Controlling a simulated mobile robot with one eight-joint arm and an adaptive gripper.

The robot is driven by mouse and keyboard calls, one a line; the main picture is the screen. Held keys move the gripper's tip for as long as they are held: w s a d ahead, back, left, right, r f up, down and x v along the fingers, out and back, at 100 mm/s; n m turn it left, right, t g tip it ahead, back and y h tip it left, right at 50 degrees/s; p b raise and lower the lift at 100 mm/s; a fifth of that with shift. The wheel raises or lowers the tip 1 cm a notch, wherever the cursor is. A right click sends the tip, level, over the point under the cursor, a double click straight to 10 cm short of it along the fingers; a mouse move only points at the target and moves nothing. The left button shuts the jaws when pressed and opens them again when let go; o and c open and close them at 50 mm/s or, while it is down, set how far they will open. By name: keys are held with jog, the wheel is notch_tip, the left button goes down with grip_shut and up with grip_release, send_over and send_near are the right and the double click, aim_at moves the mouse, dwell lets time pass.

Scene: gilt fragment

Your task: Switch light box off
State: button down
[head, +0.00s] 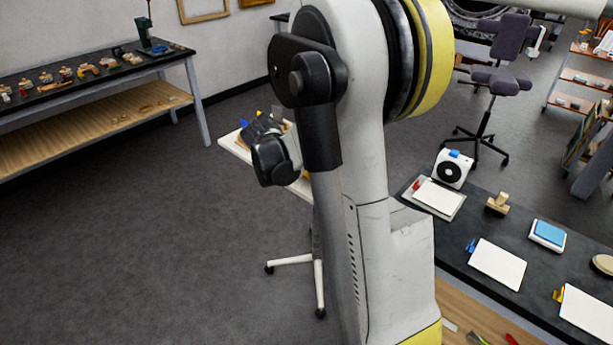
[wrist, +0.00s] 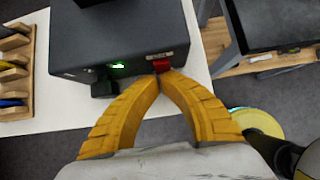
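The light box (wrist: 125,38) is a dark grey box on a white tabletop in the wrist view. Its near face has a glowing green lamp (wrist: 118,66) and, to the right of it, a small red switch (wrist: 162,65) below a pale label. My gripper (wrist: 161,77) has yellow fingers whose tips meet just in front of the red switch. I cannot tell whether they touch it, and nothing shows between them.
A wooden rack (wrist: 14,72) with coloured pieces stands left of the box on the white table (wrist: 135,136). In the head view, a dark bench (head: 480,207) with boards, a stamp and a small fan is at right. A long workbench (head: 100,78) is at left.

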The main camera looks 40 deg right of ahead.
jog(key=shift+d+f, duration=0.2)
jog(key=shift+f, duration=0.05)
jog(key=shift+r, duration=0.2)
jog(key=shift+r+p, duration=0.6)
jog(key=shift+r, duration=0.05)
jog(key=shift+a, duration=0.1)
jog(key=shift+a, duration=0.25)
jog(key=a, duration=0.2)
jog(key=shift+a+r, duration=0.3)
jog(key=shift+a, duration=0.1)
jog(key=p+v, duration=0.4)
jog(key=v, duration=0.6)
jog(key=shift+a, duration=0.25)
